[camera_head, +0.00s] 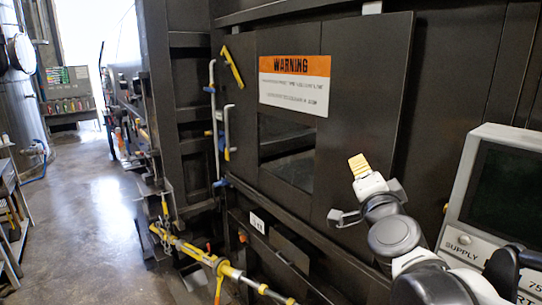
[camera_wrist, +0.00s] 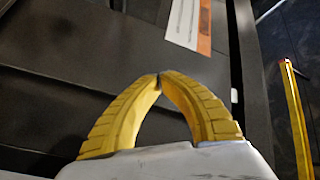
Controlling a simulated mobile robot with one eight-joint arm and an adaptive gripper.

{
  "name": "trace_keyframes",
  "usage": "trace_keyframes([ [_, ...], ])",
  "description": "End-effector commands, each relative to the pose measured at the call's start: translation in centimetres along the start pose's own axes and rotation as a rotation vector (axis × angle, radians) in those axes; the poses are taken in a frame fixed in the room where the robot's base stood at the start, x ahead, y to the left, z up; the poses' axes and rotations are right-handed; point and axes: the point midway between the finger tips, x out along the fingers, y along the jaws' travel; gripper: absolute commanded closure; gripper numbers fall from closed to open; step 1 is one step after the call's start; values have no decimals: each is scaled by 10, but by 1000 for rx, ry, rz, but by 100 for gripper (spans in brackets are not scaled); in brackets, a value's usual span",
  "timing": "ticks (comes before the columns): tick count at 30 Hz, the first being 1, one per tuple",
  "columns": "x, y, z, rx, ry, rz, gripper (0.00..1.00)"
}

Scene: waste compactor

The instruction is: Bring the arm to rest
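My gripper (camera_head: 358,163) is raised in front of the dark compactor in the head view, with its yellow fingers pointing up. In the wrist view the two ribbed yellow fingers of my gripper (camera_wrist: 160,78) arch together and meet at their tips. Nothing shows between them. My arm, grey and white, comes up from the lower right of the head view and is bent. The gripper appears apart from the compactor door (camera_head: 365,80), though the exact distance cannot be told.
A grey control box with a dark screen (camera_head: 505,190) stands close to my arm at right. A warning sign (camera_head: 295,84) is on the compactor above a dark opening (camera_head: 287,150). A yellow bar (camera_head: 205,257) juts out at the lower middle. Open floor (camera_head: 85,200) lies at left.

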Motion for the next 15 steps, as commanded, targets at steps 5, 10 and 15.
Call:
trace_keyframes([
  [5, -66, 94, 119, -337, -348, 19, 100],
  [10, -136, 197, 187, -609, -622, 128, 100],
  [15, -203, 296, 217, -819, -830, 281, 100],
])
